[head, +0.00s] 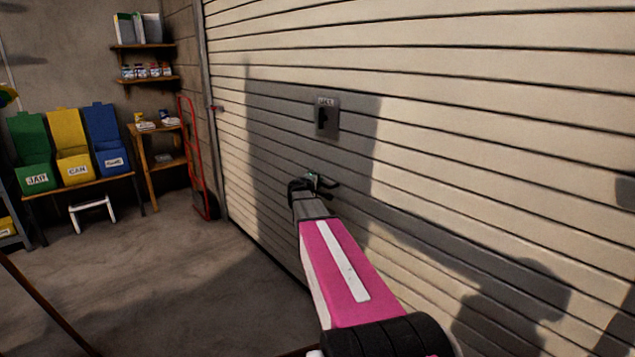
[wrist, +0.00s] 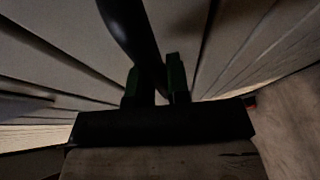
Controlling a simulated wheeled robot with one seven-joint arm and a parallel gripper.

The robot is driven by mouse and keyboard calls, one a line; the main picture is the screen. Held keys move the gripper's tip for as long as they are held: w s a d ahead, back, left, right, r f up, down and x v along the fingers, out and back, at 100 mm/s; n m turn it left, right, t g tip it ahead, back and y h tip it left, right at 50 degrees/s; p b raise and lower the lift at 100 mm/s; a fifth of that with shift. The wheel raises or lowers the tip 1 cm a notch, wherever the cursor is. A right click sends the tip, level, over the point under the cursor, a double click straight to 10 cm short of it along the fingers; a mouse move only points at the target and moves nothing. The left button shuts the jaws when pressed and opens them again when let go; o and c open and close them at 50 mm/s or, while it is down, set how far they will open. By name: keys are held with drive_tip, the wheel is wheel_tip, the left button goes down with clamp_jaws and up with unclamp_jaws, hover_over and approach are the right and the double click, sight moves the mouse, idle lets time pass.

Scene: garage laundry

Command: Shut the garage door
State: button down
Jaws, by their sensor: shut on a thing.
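The garage door (head: 450,110) is a cream, ribbed panel that fills the middle and right of the head view. Its visible lower left edge lies at or close to the floor; I cannot tell if a gap is left. A metal lock plate (head: 327,118) sits on it. My gripper (head: 314,183) is low at the door, below the plate. In the wrist view its dark green fingers (wrist: 157,82) are shut on a dark curved handle (wrist: 128,25) on the door. My pink arm hides part of the door's lower edge.
A red hand truck (head: 200,165) stands at the door's left frame. Green, yellow and blue bins (head: 72,150) sit on a bench at the left, with a white step stool (head: 92,212) before it. Shelves (head: 145,80) hang in the corner.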

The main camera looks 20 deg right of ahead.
drive_tip(key=c, duration=1.1)
unclamp_jaws()
drive_tip(key=shift+f, duration=0.4)
drive_tip(key=shift+r, duration=0.1)
drive_tip(key=shift+s+a, duration=0.1)
drive_tip(key=v, duration=1)
drive_tip(key=shift+s+a+r, duration=0.2)
drive_tip(key=shift+s+a, duration=0.05)
drive_tip(key=shift+f, duration=0.1)
